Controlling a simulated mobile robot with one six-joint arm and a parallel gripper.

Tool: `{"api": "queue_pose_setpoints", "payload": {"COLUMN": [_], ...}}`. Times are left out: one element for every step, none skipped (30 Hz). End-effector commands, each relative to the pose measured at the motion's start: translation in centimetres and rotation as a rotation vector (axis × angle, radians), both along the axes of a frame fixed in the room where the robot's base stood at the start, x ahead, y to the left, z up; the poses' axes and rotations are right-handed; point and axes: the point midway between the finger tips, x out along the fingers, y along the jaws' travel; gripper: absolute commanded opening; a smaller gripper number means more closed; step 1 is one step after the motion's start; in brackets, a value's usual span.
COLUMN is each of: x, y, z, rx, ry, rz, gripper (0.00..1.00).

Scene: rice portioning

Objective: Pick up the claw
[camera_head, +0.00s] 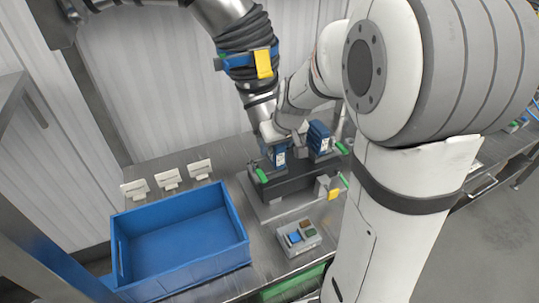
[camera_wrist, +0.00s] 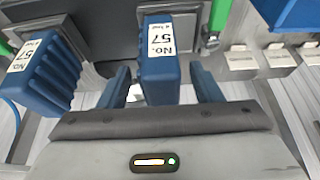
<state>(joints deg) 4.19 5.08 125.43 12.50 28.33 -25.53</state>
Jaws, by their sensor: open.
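The claw shows as two blue ribbed parts with white "No. 57" labels, on a dark stand. In the wrist view, one part (camera_wrist: 160,72) lies between my gripper's (camera_wrist: 162,88) two blue fingers. The other part (camera_wrist: 45,72) is to the left, outside the fingers. My gripper is open, with a finger on each side of the middle part; I cannot tell whether they touch it. In the head view, the two parts (camera_head: 280,158) and (camera_head: 318,136) sit on the stand (camera_head: 290,186), and my arm hides much of the gripper.
A blue crate (camera_head: 122,250), empty, stands on the metal table at the left. Several white label holders (camera_head: 168,179) stand behind it. A small button box (camera_head: 298,239) is in front of the stand. A ribbed hose with a blue and yellow band (camera_head: 248,62) hangs above.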

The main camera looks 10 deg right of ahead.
Motion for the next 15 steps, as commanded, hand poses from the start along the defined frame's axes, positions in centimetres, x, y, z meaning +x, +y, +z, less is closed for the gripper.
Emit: {"api": "queue_pose_setpoints", "payload": {"x": [0.14, 0.22, 0.32, 0.37, 0.39, 0.4, 0.4, 0.39, 0.39, 0.39, 0.39, 0.39, 0.38, 0.39, 0.38], "y": [0.06, 0.07, 0.07, 0.08, 0.08, 0.08, 0.08, 0.07, 0.07, 0.07, 0.07, 0.06, 0.06, 0.06, 0.05], "z": [-0.52, -0.69, -0.87, -0.96, -1.02, -1.06, -1.06, -1.05, -1.05, -1.04, -1.04, -1.04, -1.03, -1.03, -1.03], "rx": [0.0, 0.001, 0.0, 0.0, 0.0, 0.001, 0.001, 0.001, 0.001, 0.001, 0.001, 0.001, 0.001, 0.0, 0.0], "ry": [0.003, 0.002, 0.001, 0.0, 0.0, -0.001, -0.001, -0.001, -0.001, -0.001, -0.001, -0.001, -0.001, -0.001, -0.001], "rz": [0.0, 0.0, 0.0, -0.001, -0.001, -0.001, -0.001, -0.001, -0.001, -0.001, -0.001, -0.001, -0.001, -0.001, -0.001], "gripper": [0.59, 0.59, 0.59, 0.59, 0.59, 0.59, 0.59, 0.59, 0.59, 0.59, 0.58, 0.55, 0.52, 0.5, 0.46]}}
